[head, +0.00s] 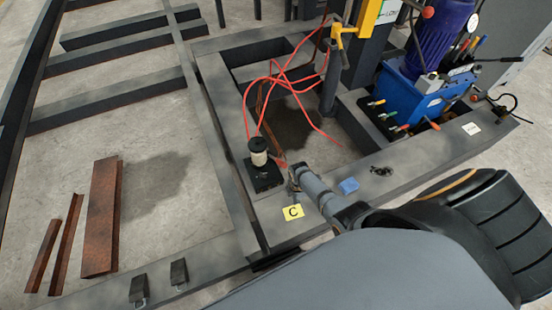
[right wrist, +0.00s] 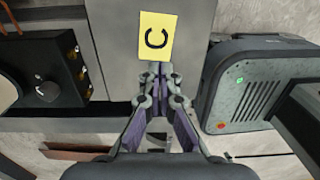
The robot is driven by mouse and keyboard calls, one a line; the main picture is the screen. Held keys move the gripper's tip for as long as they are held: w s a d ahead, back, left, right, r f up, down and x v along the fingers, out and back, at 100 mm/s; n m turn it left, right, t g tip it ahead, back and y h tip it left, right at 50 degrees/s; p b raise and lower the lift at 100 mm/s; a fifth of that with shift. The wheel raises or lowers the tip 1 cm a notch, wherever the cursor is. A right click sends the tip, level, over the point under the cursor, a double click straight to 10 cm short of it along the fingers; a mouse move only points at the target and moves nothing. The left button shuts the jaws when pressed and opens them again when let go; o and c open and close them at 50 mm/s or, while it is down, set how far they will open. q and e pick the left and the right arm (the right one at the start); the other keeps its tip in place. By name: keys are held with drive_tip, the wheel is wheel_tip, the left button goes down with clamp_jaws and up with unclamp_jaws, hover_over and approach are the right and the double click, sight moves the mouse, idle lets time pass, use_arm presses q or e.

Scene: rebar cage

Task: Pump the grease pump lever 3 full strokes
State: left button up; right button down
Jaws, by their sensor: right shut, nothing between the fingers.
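A small pump-like unit, a cream cylinder with a dark cap (head: 259,150) on a black base (head: 264,178), stands on the grey steel frame in the middle of the head view. I take it for the grease pump; its lever does not show clearly. A black base with a knob, probably the same unit, is at the left of the right wrist view (right wrist: 60,65). My right gripper (head: 293,178) is just right of the unit, apparently apart from it. In the wrist view its fingertips (right wrist: 158,70) are together and empty, just below the yellow C label (right wrist: 157,36). My left gripper is not in view.
Red hoses (head: 285,88) loop behind the unit. Rusty steel pieces (head: 101,215) lie on the floor at left.

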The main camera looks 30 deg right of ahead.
drive_tip(key=shift+s+f, duration=0.45)
drive_tip(key=shift+f, duration=0.05)
drive_tip(key=shift+s+f, duration=0.5)
drive_tip(key=shift+s+f+b, duration=0.35)
drive_tip(key=shift+s+f, duration=0.1)
drive_tip(key=shift+f, duration=0.1)
drive_tip(key=shift+s+a+f, duration=0.1)
drive_tip(key=shift+s+f, duration=0.4)
idle(0.4)
drive_tip(key=shift+s+f+b, duration=0.35)
drive_tip(key=shift+s+f, duration=0.15)
